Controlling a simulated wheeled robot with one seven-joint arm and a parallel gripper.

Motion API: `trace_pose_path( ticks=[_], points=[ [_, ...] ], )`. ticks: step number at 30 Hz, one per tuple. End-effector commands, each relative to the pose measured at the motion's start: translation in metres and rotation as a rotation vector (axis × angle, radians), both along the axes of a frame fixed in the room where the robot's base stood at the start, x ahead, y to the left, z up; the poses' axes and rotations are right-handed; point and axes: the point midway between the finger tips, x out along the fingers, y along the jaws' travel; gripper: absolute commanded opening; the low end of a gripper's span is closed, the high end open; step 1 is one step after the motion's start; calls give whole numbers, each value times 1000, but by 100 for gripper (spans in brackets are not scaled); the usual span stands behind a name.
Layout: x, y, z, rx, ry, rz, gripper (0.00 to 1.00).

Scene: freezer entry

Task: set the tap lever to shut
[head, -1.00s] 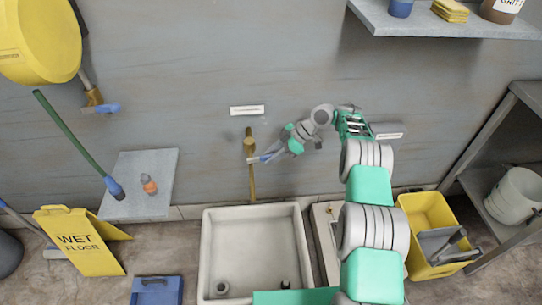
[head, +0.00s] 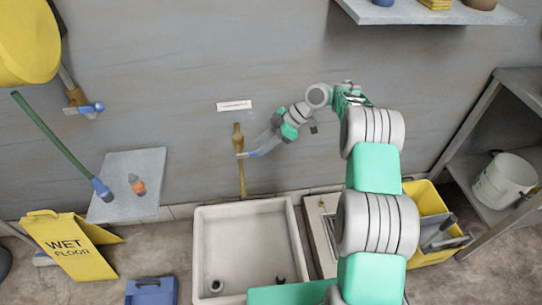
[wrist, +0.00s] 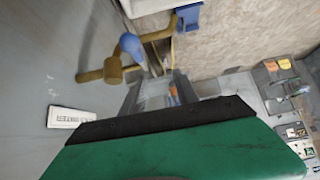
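The brass tap (head: 239,170) rises on the wall behind the white sink (head: 204,262), below a small white label (head: 235,105). Its blue lever (head: 251,154) points right from the pipe. In the wrist view the brass tap body (wrist: 112,71) is at upper left, with the lever's blue rounded end (wrist: 131,45) just beyond my fingertips. My gripper (head: 262,146) comes down from the right, close beside the lever. In the wrist view my gripper (wrist: 158,80) looks open, with a gap between its grey fingers. I cannot tell whether a finger touches the lever.
A second brass tap with a blue lever (head: 92,107) is on the left wall by a yellow reel (head: 27,45). A shelf (head: 430,15) juts out at upper right. A wet-floor sign (head: 68,245) and yellow bucket (head: 426,198) stand on the floor.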

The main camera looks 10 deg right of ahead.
Motion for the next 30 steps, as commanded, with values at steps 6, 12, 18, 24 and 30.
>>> trace_pose_path(
  ticks=[6,12,18,24,30],
  points=[
    [-34,-6,25,0,1,-2,36],
    [-70,-13,42,0,-1,-2,36],
    [-97,-17,55,0,-1,-1,36],
    [-104,-18,58,1,0,0,36],
    [-104,-18,58,-4,4,-6,31]
  ],
)
